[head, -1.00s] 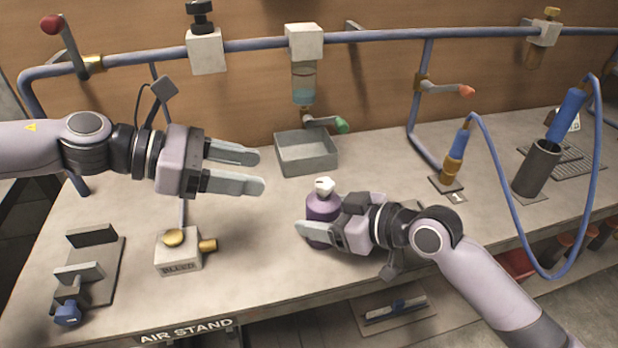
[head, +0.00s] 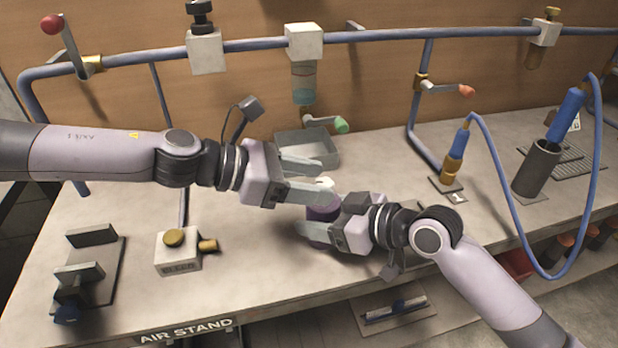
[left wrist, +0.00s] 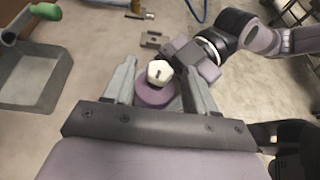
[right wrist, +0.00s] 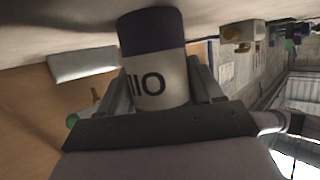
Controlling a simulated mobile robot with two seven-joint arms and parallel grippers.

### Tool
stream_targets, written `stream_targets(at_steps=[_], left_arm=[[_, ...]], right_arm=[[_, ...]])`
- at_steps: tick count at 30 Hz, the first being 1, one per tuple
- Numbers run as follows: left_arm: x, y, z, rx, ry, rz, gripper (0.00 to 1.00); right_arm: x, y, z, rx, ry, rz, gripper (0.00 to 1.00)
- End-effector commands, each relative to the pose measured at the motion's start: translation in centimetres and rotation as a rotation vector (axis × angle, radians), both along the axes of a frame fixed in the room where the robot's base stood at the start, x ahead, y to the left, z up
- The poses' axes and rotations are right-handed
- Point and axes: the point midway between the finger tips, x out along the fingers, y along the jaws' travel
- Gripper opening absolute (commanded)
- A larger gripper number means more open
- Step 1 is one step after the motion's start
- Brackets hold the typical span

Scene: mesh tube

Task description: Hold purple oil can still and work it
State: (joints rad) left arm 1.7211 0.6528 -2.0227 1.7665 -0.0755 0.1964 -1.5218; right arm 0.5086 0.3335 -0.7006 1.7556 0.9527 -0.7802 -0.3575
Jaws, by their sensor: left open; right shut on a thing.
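The purple oil can (head: 322,213) stands on the bench at the centre, with a white top (head: 325,183). My right gripper (head: 318,232) is shut on its body from the right; the right wrist view shows the can (right wrist: 160,75) between the fingers, with a pale label and dark lettering. My left gripper (head: 328,180) is open, with its fingers reaching over the can from the left. In the left wrist view the can's white top (left wrist: 159,73) sits between the open fingers, apart from both. The left fingers hide part of the can in the head view.
A grey tray (head: 335,150) stands just behind the can, under a valve with a green handle (head: 341,124). A BLEED block (head: 178,252) with a brass knob sits at the left front. A blue hose (head: 515,205) loops at the right.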

Motion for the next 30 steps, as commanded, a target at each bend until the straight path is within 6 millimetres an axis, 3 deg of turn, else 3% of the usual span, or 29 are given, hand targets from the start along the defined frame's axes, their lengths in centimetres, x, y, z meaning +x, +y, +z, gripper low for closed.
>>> stream_targets(at_steps=[2, 3, 8, 20, 30], left_arm=[[0.0, 0.01, 0.0, 0.0, 0.0, 0.0, 0.56], [-0.01, 0.02, 0.01, 0.0, 0.0, 0.0, 0.5], [-0.01, 0.03, 0.01, 0.0, 0.0, 0.0, 0.0], [-0.15, -0.04, -0.04, 0.005, -0.001, 0.05, 0.0], [-0.75, -0.42, 0.05, 0.002, -0.001, 0.263, 0.0]], right_arm=[[-0.02, -0.01, -0.06, 0.0, 0.001, 0.0, 0.26], [-0.02, -0.01, -0.06, 0.0, 0.001, 0.0, 0.26], [-0.02, -0.01, -0.06, 0.0, 0.001, 0.0, 0.26], [-0.01, -0.01, -0.06, -0.002, 0.001, 0.0, 0.26], [-0.03, 0.0, -0.06, -0.002, 0.001, 0.001, 0.26]])
